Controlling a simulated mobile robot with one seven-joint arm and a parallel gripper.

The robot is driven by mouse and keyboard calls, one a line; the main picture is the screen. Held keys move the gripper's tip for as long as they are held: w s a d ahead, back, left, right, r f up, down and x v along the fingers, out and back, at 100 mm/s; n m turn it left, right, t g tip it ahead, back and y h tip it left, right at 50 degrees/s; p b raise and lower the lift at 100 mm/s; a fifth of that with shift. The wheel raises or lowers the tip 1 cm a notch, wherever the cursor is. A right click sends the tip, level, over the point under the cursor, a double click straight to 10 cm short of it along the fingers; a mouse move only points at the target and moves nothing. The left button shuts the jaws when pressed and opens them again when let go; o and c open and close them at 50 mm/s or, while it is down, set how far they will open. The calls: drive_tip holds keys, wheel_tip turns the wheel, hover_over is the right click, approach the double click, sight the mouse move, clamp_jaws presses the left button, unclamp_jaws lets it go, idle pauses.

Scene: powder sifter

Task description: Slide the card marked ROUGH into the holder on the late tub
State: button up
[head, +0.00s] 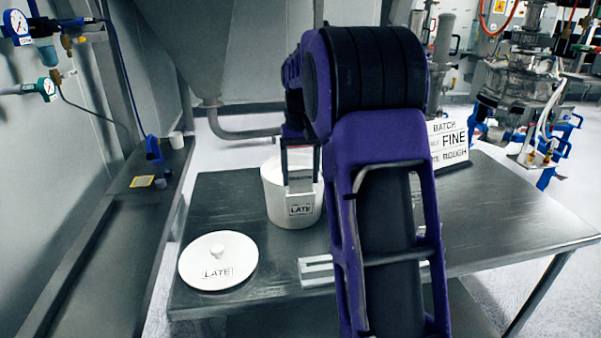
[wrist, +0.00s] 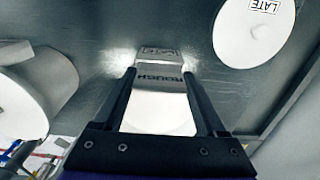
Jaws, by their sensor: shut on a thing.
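The white late tub (head: 275,190) stands on the steel table, with a LATE label (head: 300,210) on its near side. My gripper (head: 300,148) is in front of this tub, pointing down, shut on a pale card. In the wrist view, the card marked ROUGH (wrist: 157,80) sits between the fingers (wrist: 158,98), its lettering upside down. The holder and label area (wrist: 158,53) lies just past the card's lettered end. The card's lower end is at or very close to the holder; I cannot tell whether it is inside.
A white lid marked LATE (head: 218,258) lies at the table's front left. A sign reading BATCH, FINE and ROUGH (head: 449,142) stands at the back right. A metal piece (head: 316,270) lies partly behind my arm. The wrist view shows another white tub (wrist: 45,90) at left.

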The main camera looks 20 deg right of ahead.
drive_tip(key=shift+f+b, duration=0.3)
drive_tip(key=shift+f, duration=0.35)
drive_tip(key=o, duration=1.3)
drive_tip(key=shift+c, duration=0.2)
wheel_tip(320, 180, up, 18)
drive_tip(key=p, duration=0.4)
drive_tip(key=shift+f, duration=0.25)
